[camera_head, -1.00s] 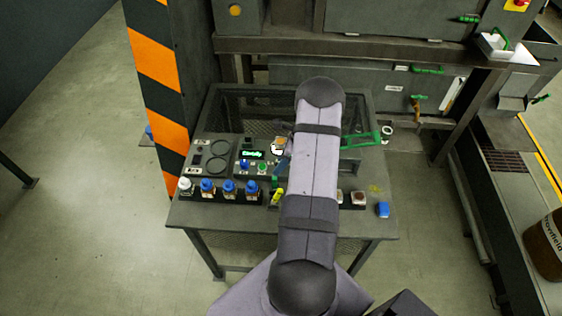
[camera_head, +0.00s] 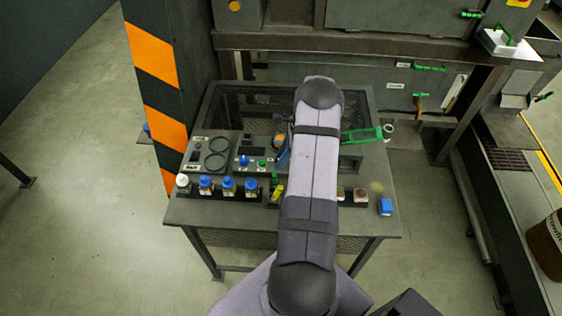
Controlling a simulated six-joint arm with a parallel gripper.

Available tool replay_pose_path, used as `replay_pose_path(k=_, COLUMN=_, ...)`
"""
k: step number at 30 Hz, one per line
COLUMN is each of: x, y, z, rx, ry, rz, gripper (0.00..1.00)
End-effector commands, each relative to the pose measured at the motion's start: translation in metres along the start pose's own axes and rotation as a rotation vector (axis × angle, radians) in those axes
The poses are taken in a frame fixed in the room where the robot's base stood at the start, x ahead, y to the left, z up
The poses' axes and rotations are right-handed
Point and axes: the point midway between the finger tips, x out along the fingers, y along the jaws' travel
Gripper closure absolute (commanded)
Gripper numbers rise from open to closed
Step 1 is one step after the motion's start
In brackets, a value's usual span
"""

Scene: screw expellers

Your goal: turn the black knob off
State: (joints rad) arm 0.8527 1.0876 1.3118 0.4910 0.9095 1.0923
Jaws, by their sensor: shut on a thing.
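The small control device (camera_head: 250,158) stands on the dark bench, with a blue knob (camera_head: 244,160) and a green knob (camera_head: 262,162) on its front. Its display (camera_head: 247,148) is dark. My arm crosses the middle of the view and hides much of the device's right side. Part of my gripper (camera_head: 283,154) shows just left of the arm, at the device's right edge. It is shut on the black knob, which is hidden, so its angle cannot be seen.
Several blue-capped bottles (camera_head: 228,186) and a white-capped bottle (camera_head: 183,183) line the bench's front left. A green handle (camera_head: 362,135) sticks out right of my arm. A blue block (camera_head: 385,207) lies at the front right. A striped post (camera_head: 157,60) stands left.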

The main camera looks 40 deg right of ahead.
Motion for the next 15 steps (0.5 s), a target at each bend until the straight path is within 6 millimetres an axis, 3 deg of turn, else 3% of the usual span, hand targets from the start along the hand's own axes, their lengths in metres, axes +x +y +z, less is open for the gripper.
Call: replay_pose_path(k=15, x=0.004, y=-0.0041, z=0.0002, rx=-0.446, ry=0.022, rz=0.184, gripper=0.98)
